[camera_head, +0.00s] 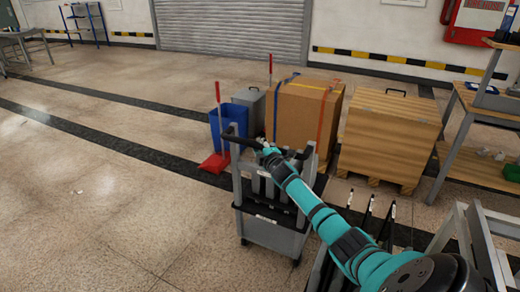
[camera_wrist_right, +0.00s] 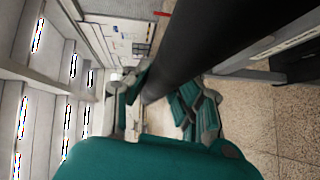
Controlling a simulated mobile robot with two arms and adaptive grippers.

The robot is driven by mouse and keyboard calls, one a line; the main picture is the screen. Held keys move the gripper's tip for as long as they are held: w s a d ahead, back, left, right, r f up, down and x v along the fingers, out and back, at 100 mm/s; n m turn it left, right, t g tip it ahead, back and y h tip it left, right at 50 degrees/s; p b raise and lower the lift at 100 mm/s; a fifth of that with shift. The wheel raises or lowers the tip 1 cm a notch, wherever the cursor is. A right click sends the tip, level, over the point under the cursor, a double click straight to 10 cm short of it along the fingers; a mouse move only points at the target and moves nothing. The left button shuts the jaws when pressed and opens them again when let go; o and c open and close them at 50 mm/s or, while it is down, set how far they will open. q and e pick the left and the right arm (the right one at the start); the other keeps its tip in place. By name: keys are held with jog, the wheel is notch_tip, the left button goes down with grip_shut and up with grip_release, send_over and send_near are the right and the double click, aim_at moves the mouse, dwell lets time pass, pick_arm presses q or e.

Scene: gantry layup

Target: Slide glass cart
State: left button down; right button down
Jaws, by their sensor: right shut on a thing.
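The grey cart (camera_head: 268,232) stands on the floor in the middle of the head view, with black handles at its top and upright panels in its upper part. My right arm reaches across it from the lower right. My right gripper (camera_head: 268,153) is at the top of the cart, shut on the black handle (camera_head: 240,139). In the right wrist view, the thick black handle bar (camera_wrist_right: 205,42) runs between the teal and grey fingers of the gripper (camera_wrist_right: 160,98). The arm hides part of the cart's right side. My left gripper does not show.
A cardboard box (camera_head: 300,112), a wooden crate (camera_head: 388,135) and a blue bin (camera_head: 228,125) stand close behind the cart. A red dustpan (camera_head: 214,162) lies by the bin. A workbench (camera_head: 470,125) is at right. The floor (camera_head: 100,190) to the left is clear.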

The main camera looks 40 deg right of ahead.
jog(key=shift+w+d+r, duration=0.1)
jog(key=shift+d+r, duration=0.1)
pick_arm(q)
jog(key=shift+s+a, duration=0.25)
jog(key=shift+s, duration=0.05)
pick_arm(e)
jog(key=shift+r, duration=0.15)
jog(key=shift+d+r, duration=0.1)
jog(key=c, duration=1.4)
grip_release()
jog(key=shift+o, duration=1.4)
jog(key=shift+w+f, duration=0.15)
jog(key=shift+f, duration=0.05)
jog(key=shift+o, duration=0.2)
jog(key=shift+f, duration=0.1)
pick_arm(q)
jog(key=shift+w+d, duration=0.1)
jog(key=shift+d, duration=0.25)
